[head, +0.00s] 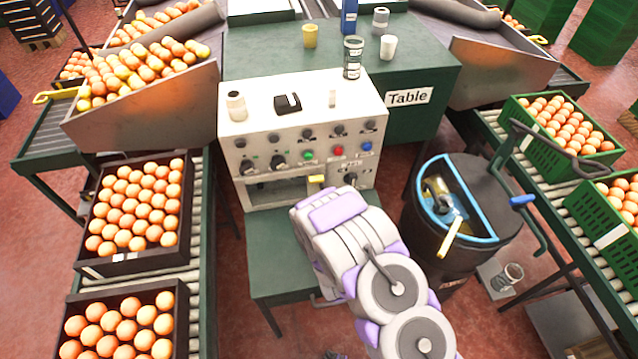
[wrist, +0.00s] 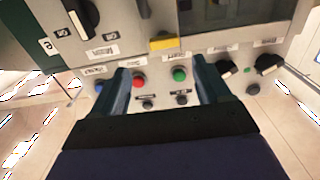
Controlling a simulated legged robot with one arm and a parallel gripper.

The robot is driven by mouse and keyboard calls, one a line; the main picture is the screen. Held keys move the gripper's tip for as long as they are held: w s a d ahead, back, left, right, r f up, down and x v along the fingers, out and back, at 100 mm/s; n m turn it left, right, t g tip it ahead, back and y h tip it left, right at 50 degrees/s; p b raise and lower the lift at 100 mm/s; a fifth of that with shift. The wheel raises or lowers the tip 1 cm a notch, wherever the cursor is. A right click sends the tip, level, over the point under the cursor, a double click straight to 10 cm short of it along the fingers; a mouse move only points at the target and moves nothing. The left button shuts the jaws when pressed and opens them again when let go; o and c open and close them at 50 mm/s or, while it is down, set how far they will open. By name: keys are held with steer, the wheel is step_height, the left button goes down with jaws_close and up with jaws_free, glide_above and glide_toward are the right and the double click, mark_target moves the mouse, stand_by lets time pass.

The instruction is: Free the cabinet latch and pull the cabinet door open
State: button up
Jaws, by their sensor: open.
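The cabinet (head: 255,125) is a cream box with knobs, buttons and switches on its front, standing on a green stand. A yellow latch (head: 317,179) sits on its lower front, beside a dark windowed section (head: 283,190). The yellow latch also shows in the wrist view (wrist: 163,43), ahead of my fingertips and apart from them. My gripper (wrist: 163,85) is open and empty, its two fingers spread in front of the red and green buttons. In the head view my arm hides the gripper. I cannot tell which panel is the door.
A black bin (head: 455,205) with a blue-rimmed opening stands close to the right of my arm. Crates of oranges (head: 140,205) stand on the left conveyor. A green table (head: 250,50) is behind the cabinet; a bottle, a holder and other small items stand on the cabinet top.

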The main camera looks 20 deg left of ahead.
mark_target(317, 182)
steer(key=p+x, duration=0.4)
steer(key=x, duration=0.4)
steer(key=shift+s+a+f, duration=0.1)
steer(key=shift+s+a, duration=0.05)
steer(key=shift+a, duration=0.05)
steer(key=shift+w+a+f, duration=0.1)
steer(key=shift+w+a, duration=0.3)
steer(key=shift+a, duration=0.3)
steer(key=shift+d, duration=0.35)
steer(key=c, duration=0.4)
steer(key=shift+a, duration=0.1)
jaws_close()
